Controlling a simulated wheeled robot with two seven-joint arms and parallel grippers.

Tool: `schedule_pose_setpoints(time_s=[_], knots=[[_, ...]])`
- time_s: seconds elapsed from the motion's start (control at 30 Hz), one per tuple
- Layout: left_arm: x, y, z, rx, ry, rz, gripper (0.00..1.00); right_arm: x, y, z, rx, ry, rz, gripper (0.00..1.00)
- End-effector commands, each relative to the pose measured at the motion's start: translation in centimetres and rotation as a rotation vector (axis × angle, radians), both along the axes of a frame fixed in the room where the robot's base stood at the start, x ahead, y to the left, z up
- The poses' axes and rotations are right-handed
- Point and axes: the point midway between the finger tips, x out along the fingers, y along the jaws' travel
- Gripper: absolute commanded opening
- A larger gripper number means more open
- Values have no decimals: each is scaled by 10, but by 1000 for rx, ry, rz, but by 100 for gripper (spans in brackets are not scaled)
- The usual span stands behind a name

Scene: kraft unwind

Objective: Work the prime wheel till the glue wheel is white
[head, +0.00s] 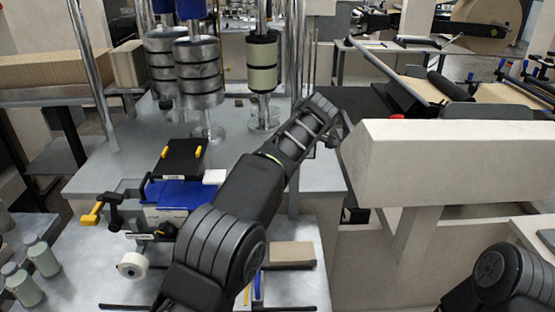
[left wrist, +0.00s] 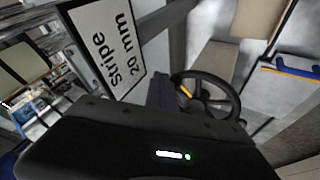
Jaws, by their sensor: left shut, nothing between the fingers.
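A black spoked handwheel (left wrist: 205,97) with a yellow mark on its left side is in the left wrist view, just beyond my gripper's dark housing; I take it for the prime wheel. My left gripper (head: 322,112) reaches up and right in the head view, near the left end of a big beige beam. It is shut and empty. I cannot tell if it touches the handwheel. The handwheel is not clear in the head view. I cannot single out the glue wheel or its colour. My right gripper is out of view.
A sign reading "stripe 20 mm" (left wrist: 108,45) is beside the handwheel. In the head view, the beige beam (head: 455,155) is at the right and metal rollers (head: 198,72) stand at the back. A black pad (head: 180,160), a white roll (head: 132,265) and several bottles (head: 42,258) are at the left.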

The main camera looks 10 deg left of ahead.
Motion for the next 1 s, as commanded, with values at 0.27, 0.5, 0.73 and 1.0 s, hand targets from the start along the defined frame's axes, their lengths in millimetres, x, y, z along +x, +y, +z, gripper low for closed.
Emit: schedule_pose_setpoints(time_s=[0.27, 0.5, 0.73, 1.0], knots=[[0, 2, 0, 3, 2, 3, 0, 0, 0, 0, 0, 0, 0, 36], [-4, -2, 8, 2, -1, 2, 0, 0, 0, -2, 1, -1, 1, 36], [-20, -18, 36, 1, -2, 0, 0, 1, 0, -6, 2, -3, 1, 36], [-34, -30, 62, 1, -1, 0, 0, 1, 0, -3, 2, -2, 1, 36]])
